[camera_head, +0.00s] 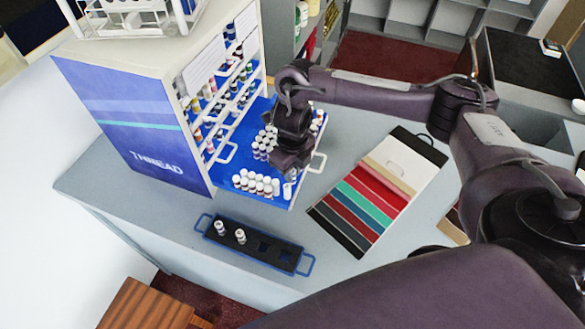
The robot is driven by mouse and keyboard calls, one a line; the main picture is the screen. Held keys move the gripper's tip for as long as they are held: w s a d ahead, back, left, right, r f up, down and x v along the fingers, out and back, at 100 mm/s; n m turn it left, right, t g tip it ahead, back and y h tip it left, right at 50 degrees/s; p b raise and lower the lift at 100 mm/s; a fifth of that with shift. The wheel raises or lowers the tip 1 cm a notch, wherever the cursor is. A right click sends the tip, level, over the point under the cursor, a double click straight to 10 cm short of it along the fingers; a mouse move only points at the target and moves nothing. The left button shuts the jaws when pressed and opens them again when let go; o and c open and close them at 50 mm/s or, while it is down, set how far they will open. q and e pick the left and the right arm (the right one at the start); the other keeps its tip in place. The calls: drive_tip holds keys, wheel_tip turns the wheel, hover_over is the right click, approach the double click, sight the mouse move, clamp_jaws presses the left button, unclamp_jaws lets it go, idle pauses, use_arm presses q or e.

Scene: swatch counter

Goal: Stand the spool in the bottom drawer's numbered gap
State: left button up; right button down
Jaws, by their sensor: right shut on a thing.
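The thread cabinet (145,125) stands at the left, and its bottom drawer (262,194) is pulled out to the right. The drawer has a blue floor and rows of white-topped spools (257,184). My right gripper (289,170) is over the drawer's near right corner, pointing down. It is shut on a pale spool (288,190), which shows just below the fingers at the end of the near row. I cannot tell whether this spool touches the drawer floor. Gap numbers are too small to read, and my gripper hides part of the drawer. My left gripper is not in view.
A black tray (250,254) with blue handles holds two spools (240,236) and has empty slots at its right. A fabric swatch card (365,205) lies right of the drawer. A white wire rack (130,18) stands on the cabinet. The grey counter (150,212) is bare before the cabinet.

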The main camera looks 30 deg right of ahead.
drive_tip(key=shift+f, duration=0.2)
drive_tip(key=c, duration=1.6)
unclamp_jaws()
drive_tip(key=shift+r, duration=0.1)
drive_tip(key=shift+r, duration=0.1)
drive_tip(key=shift+w+r, duration=0.15)
drive_tip(key=shift+r, duration=0.4)
wheel_tip(320, 180, up, 11)
drive_tip(key=shift+s+f, duration=0.1)
drive_tip(key=shift+s, duration=0.1)
